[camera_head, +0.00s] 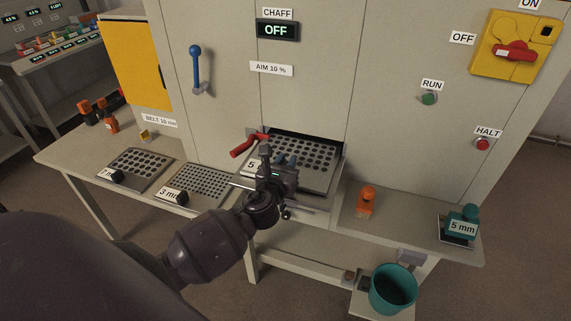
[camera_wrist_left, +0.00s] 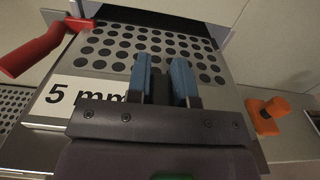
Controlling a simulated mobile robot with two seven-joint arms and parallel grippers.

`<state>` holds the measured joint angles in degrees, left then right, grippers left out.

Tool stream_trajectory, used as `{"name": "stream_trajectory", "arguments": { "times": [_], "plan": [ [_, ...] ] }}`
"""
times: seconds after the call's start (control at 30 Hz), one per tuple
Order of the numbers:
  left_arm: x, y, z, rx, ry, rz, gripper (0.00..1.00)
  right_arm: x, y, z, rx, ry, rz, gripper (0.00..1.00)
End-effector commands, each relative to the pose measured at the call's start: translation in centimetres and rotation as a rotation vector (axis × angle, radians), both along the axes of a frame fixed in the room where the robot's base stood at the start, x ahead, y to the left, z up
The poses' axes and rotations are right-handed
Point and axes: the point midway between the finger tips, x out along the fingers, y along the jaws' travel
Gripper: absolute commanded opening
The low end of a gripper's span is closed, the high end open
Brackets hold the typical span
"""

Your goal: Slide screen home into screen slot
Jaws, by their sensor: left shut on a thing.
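The screen (camera_head: 318,178) is a grey perforated plate with round holes and a "5 mm" label. It also shows in the wrist view (camera_wrist_left: 100,62). It lies flat, with its far edge at or inside the dark screen slot (camera_head: 312,138) and its near part sticking out of the machine front. My left gripper (camera_head: 281,162) is over the near part of the screen. In the wrist view its two blue fingers (camera_wrist_left: 162,80) are shut on the black knob (camera_wrist_left: 161,91) beside the label. The gripper hides part of the label. My right gripper is not in view.
A red clamp handle (camera_head: 248,144) stands at the slot's left corner. Two other screens, 7 mm (camera_head: 140,169) and 3 mm (camera_head: 196,185), lie on the bench to the left. An orange object (camera_head: 366,201) and a teal 5 mm item (camera_head: 461,224) are on the right. A teal bucket (camera_head: 394,289) stands below.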

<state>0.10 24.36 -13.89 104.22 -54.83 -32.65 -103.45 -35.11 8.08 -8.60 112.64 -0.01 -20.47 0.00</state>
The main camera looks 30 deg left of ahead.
Motion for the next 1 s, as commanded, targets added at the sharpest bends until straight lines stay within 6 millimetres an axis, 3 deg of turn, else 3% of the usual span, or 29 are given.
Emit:
{"name": "stream_trajectory", "arguments": {
  "times": [1.0],
  "plan": [
    [2.0,0.5,0.1,0.001,-0.002,-0.001,0.00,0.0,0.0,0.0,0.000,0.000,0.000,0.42]
  ]
}}
